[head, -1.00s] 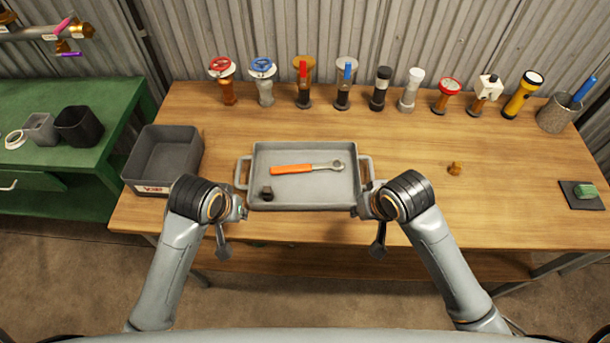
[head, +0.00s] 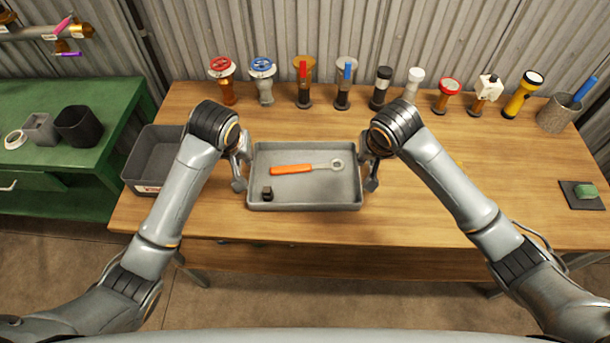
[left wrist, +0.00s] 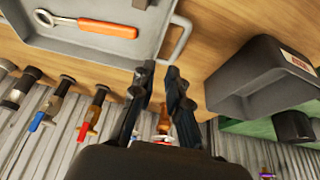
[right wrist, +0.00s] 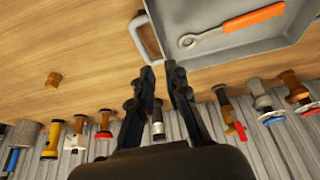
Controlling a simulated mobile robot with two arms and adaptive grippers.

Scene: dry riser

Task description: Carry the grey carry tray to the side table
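The grey carry tray (head: 305,200) lies flat on the wooden workbench, holding an orange-handled wrench (head: 305,168) and a small dark fitting (head: 267,194). My left gripper (head: 240,172) is at the tray's left end, and my right gripper (head: 369,174) at its right end. In the left wrist view my left gripper (left wrist: 160,68) is open, its fingertips just short of the tray handle (left wrist: 181,40). In the right wrist view my right gripper (right wrist: 160,67) is open, its tips close to the other handle (right wrist: 143,38). Neither visibly holds anything. The green side table (head: 110,98) stands at the left.
A dark grey bin (head: 150,170) sits close left of the tray. Valves and torches (head: 522,95) line the bench's back edge. A brass piece shows in the right wrist view (right wrist: 53,80). The side table bears a black cup (head: 78,126) and a grey cup (head: 40,128).

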